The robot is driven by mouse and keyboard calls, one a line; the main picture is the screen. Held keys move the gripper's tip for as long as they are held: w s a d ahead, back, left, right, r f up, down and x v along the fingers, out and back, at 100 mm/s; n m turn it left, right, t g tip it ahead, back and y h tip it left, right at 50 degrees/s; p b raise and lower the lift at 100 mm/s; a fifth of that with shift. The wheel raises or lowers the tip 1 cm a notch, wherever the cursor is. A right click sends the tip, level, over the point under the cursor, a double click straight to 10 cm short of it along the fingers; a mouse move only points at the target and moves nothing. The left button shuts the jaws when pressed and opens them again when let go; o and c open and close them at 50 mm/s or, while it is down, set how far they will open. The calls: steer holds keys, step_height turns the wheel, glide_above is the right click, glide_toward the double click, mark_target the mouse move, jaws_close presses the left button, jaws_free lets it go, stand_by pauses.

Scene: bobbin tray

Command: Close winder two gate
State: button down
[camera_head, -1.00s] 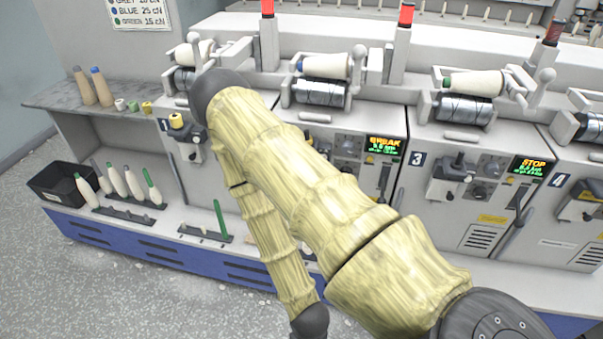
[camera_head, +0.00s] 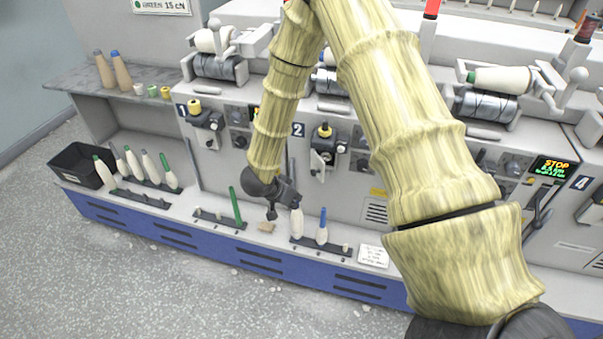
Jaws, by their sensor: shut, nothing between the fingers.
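Winder two, marked by a dark "2" label (camera_head: 298,130), is in the middle of the machine front, partly behind my arm. Its yellow-topped thread unit (camera_head: 325,133) shows right of the label, with a pale plate (camera_head: 322,162) below the knob, which seems to be the gate. I cannot tell how far the gate stands open. My gripper (camera_head: 272,213) is shut and empty. It points down just above the lower ledge, below and left of the unit and apart from it.
On the ledge below winder two stand a white bobbin (camera_head: 297,221) and a blue-tipped bobbin (camera_head: 322,228), close right of my gripper. A green peg (camera_head: 236,205) stands to its left. Winder one's unit (camera_head: 207,122) is at the left. My arm hides much of winder three.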

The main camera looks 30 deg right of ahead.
steer(key=w+r+m+g+y, duration=0.2)
steer(key=w+r+m, duration=0.45)
steer(key=r, duration=0.65)
steer(key=d+r+p+x, duration=0.1)
steer(key=d+p+x, duration=0.1)
steer(key=x, duration=0.9)
steer(key=shift+f+p, duration=0.3)
steer(key=shift+p, duration=0.15)
steer(key=shift+s+d, duration=0.1)
steer(key=shift+s, duration=0.05)
steer(key=shift+n, duration=0.35)
